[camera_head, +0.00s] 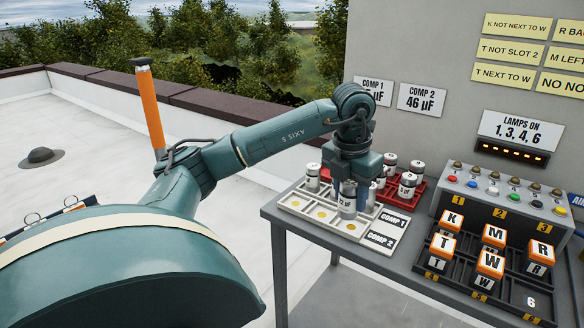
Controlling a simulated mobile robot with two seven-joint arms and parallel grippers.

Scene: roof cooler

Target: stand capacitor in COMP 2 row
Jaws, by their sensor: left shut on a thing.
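My left gripper (348,183) points down over the white tray (288,207) and is shut on a silver capacitor (347,203). The held capacitor is upright over the tray; I cannot tell whether its base touches it. Its label is too small to read surely. The tray's front row, by the COMP 2 label (381,240), shows several cells with yellow dots. The COMP 1 label (393,218) is behind it. One capacitor (312,177) stands at the tray's back left and another (370,198) right of my gripper. The wall sign COMP 2 (421,99) reads 46 µF. My right gripper is out of view.
A red tray (409,205) with several capacitors (407,186) stands behind the white tray. To the right are a button box (484,205) and a black slotted rack (430,262) with lettered orange-and-white blocks (442,248). My arm hides part of both trays. The grey table's front edge (340,243) is clear.

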